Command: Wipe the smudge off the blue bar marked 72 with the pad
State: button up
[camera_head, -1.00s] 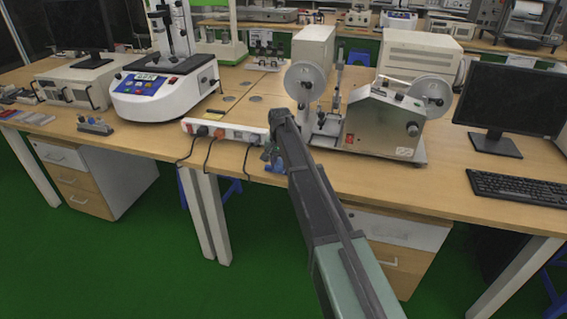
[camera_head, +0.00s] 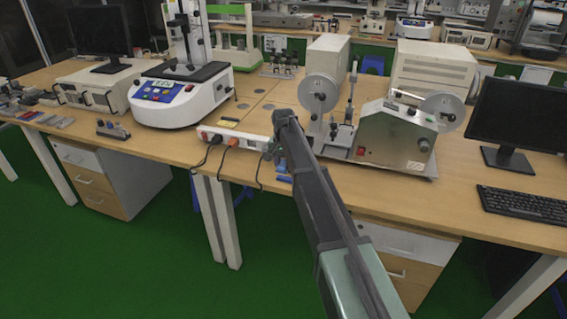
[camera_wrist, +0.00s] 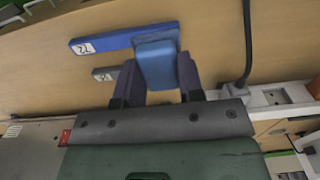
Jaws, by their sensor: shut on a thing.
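The blue bar marked 72 (camera_wrist: 105,41) lies flat on the wooden table in the wrist view, its white label at the left end. My gripper (camera_wrist: 158,68) is shut on a blue pad (camera_wrist: 156,66), one dark finger on each side. The pad overlaps the bar's right part in the picture; I cannot tell whether it touches the bar. No smudge shows, and the pad covers part of the bar. In the head view, my gripper (camera_head: 279,158) is at the table's front edge, mostly hidden by my arm, with a little blue showing beneath it.
A white power strip (camera_head: 232,138) with cables is left of my gripper. A metal reel machine (camera_head: 392,139) stands to the right. A small yellow item (camera_head: 228,121) lies behind the strip.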

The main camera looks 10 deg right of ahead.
jog(key=shift+r+p, duration=0.5)
jog(key=shift+r, duration=0.5)
notch_tip(320, 180, up, 3)
jog(key=p, duration=0.3)
jog(key=shift+r, duration=0.15)
